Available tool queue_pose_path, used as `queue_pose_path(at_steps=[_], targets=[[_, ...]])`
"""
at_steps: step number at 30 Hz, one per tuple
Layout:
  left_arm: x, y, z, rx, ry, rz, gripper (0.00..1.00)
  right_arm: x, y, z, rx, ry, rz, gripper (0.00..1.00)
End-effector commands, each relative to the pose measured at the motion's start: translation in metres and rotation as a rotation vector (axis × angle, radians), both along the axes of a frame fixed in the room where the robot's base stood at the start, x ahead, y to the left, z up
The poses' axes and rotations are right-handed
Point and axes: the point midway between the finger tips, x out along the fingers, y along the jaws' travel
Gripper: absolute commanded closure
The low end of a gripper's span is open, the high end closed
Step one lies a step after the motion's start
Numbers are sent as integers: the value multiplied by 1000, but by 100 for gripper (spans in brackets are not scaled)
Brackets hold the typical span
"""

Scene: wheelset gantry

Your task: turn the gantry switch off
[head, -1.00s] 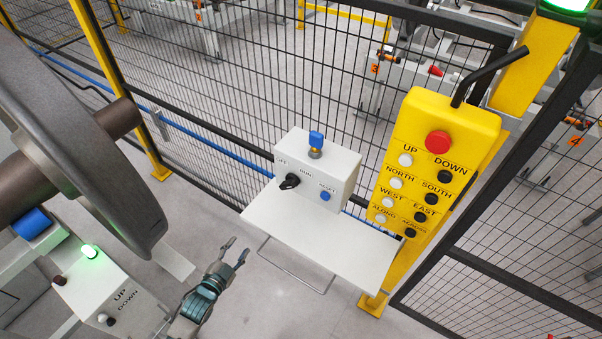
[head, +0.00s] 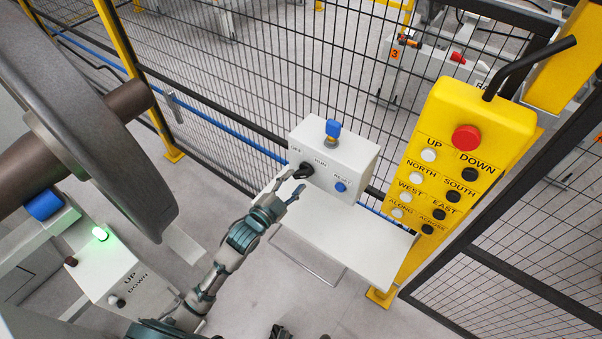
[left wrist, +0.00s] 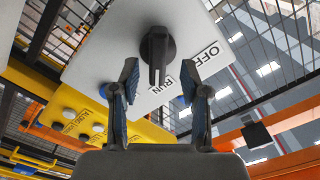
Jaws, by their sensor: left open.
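The gantry switch is a black rotary knob (head: 306,170) on the front of a white box (head: 352,160) labelled OFF, RUN and RESET. In the left wrist view the knob (left wrist: 157,52) stands ahead of the fingers, and its white-marked end points toward the RUN label (left wrist: 163,84). The OFF label (left wrist: 207,55) is to its right. My left gripper (head: 292,182) is open in front of the knob. In the left wrist view its fingertips (left wrist: 159,70) lie either side of the knob's lower end, with gaps on both sides. My right gripper is not seen.
A blue-topped part (head: 333,128) sits on the box, with a blue RESET button (head: 341,187) on its front. A white shelf (head: 350,235) lies below. A yellow pendant (head: 455,150) with a red button stands right. A large wheel (head: 95,130) is at left, and mesh fencing behind.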

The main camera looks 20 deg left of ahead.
Motion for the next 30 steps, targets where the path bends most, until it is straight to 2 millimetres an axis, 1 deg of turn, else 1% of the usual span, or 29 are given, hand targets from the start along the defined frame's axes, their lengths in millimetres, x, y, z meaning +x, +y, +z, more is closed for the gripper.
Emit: queue_pose_path(at_steps=[1,3,6,10,18,19,20,21,24,30], targets=[[10,-4,1,-2,-2,0,54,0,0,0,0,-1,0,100],[20,-8,1,0,-1,0,54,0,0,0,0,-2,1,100],[30,-13,1,0,-1,-1,54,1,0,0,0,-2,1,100],[37,-15,1,1,0,0,54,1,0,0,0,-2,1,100],[38,-14,0,1,0,0,54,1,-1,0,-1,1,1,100],[38,-14,0,0,0,0,59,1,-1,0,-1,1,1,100],[38,-14,0,0,0,0,67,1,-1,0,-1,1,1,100],[38,-14,0,0,0,0,77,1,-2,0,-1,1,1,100],[38,-14,0,1,1,0,100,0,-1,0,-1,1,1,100],[38,-14,-1,-6,6,1,100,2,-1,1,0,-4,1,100]])
